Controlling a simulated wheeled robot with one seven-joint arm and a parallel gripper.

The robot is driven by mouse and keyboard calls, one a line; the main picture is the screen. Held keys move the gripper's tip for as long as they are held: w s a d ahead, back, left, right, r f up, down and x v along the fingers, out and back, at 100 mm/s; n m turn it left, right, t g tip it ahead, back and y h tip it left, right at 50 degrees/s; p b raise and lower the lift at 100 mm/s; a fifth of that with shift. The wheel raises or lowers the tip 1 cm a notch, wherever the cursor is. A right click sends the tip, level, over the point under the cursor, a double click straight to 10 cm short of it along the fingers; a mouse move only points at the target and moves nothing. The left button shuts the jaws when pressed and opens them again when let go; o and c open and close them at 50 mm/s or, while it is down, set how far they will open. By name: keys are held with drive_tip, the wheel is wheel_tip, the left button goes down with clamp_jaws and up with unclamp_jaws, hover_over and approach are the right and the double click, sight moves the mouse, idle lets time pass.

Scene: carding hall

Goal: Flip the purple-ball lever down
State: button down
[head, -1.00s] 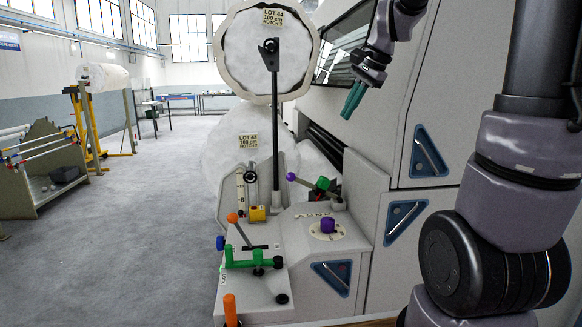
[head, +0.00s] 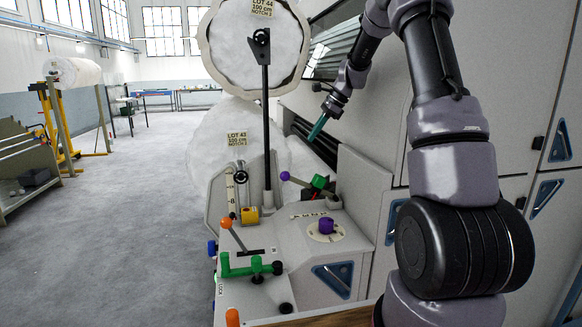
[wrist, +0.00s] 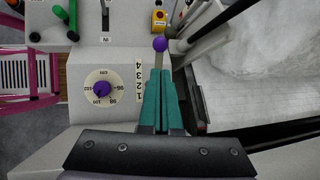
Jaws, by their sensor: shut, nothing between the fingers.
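The purple-ball lever has a purple ball (head: 285,176) on a thin rod, which runs right and slightly down to a green hub (head: 319,182) on the machine's console. The ball end is a little higher than the hub. My gripper (head: 316,131), with teal fingers, is shut and empty. In the head view it is above the lever, with visible space between. In the wrist view the ball (wrist: 160,44) shows just beyond the fingertips (wrist: 160,66); whether they touch is unclear there. The fingers hide the lever's rod and hub in that view.
A purple dial knob (head: 327,226) sits on the console right of the orange-ball lever (head: 226,223). A green handle (head: 250,268) lies at the front left, and a yellow switch box (head: 249,215) stands behind. A dark upright post (head: 266,120) rises left of my gripper.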

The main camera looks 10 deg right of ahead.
drive_tip(key=x, duration=1.4)
drive_tip(key=shift+a, duration=0.15)
